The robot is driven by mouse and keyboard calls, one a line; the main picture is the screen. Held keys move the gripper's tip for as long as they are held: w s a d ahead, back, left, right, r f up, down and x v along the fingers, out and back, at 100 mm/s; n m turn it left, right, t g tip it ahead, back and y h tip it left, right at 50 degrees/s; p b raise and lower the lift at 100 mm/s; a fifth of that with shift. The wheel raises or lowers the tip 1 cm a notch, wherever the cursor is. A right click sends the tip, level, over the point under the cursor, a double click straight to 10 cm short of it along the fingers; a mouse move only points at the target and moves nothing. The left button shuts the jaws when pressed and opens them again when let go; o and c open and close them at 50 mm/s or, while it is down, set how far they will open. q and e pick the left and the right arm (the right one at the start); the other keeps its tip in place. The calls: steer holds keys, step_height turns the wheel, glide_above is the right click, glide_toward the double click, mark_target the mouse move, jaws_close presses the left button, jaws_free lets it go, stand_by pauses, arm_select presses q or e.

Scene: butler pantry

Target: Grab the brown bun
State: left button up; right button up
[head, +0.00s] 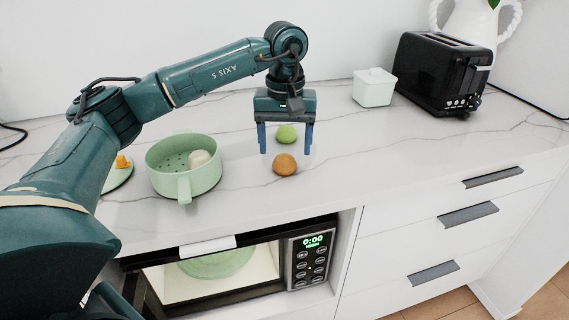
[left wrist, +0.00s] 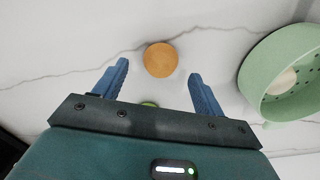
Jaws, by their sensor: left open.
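The brown bun (head: 285,164) sits on the white marble counter, in front of a green round item (head: 286,134). My left gripper (head: 286,152) is open and empty above the counter, pointing down, with its blue fingers apart. In the left wrist view the bun (left wrist: 160,60) lies just beyond the open fingertips (left wrist: 160,75), roughly centred between them and not held. The green item shows only as a sliver (left wrist: 150,104) at the edge of the gripper body. My right gripper is not in view.
A green steamer pot (head: 184,168) holding a pale round item stands to the left; it also shows in the left wrist view (left wrist: 262,75). A plate with orange food (head: 122,171) lies farther left. A white lidded jar (head: 374,88) and black toaster (head: 440,72) stand back right. An open microwave (head: 300,262) is below.

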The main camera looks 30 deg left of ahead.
mark_target(284, 163)
arm_select(q)
steer(key=shift+f, duration=1.45)
steer(key=shift+c, duration=0.3)
steer(key=c, duration=1)
steer(key=shift+r, duration=0.1)
